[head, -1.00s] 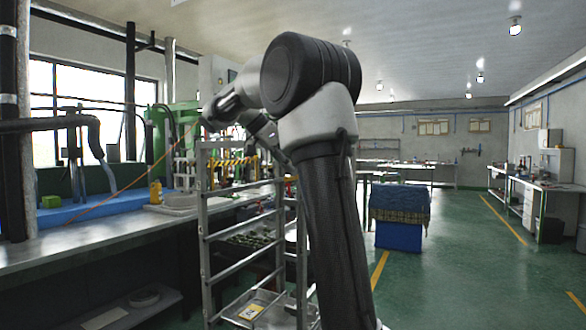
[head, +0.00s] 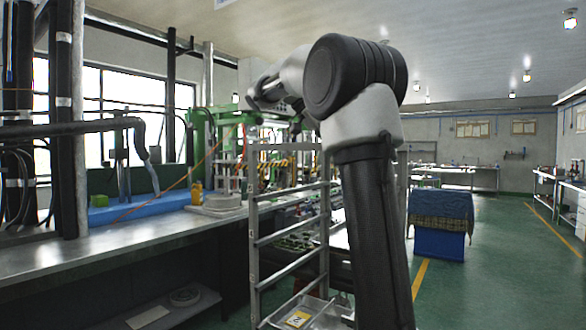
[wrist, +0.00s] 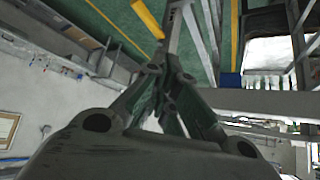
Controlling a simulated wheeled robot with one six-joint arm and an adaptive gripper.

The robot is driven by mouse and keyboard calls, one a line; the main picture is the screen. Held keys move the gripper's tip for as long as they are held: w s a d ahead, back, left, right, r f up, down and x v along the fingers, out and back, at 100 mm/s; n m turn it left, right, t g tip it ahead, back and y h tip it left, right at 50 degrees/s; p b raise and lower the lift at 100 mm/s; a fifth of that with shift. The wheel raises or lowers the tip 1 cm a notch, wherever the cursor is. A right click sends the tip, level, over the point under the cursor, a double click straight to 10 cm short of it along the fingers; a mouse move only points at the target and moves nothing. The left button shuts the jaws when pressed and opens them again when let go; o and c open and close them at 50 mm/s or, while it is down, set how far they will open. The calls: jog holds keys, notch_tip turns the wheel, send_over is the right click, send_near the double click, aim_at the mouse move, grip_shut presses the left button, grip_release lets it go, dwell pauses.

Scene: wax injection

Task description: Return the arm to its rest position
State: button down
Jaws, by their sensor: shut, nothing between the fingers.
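My arm rises through the middle of the head view, its upper part bent over toward the left. My gripper (wrist: 165,118) shows in the wrist view with its fingers drawn together and nothing between them. In the head view the gripper is not clear, as the arm's end is small and partly hidden behind the big joint. The arm stands in front of a grey metal rack (head: 255,235) and looks apart from it, though the exact gap cannot be told.
A long workbench (head: 110,250) runs along the left under the windows. The rack holds a tray (head: 318,318) low down. A blue box with a cloth cover (head: 440,243) stands on the green floor at right. The floor (head: 495,275) beyond it is open.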

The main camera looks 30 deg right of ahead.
jog(key=a+f+n+t+y, duration=0.3)
jog(key=a+f+n, duration=0.2)
jog(key=f+n, duration=0.8)
jog(key=s+a+f+n+t+y, duration=0.2)
jog(key=s+a+f+n, duration=0.2)
jog(key=s+a+f, duration=0.3)
jog(key=s+a+f+n+t+y, duration=0.2)
jog(key=s+a+f, duration=0.5)
jog(key=s, duration=0.5)
jog(key=a+n+y, duration=0.1)
jog(key=n, duration=0.1)
jog(key=shift+s+a+n, duration=0.3)
jog(key=shift+s+n, duration=0.1)
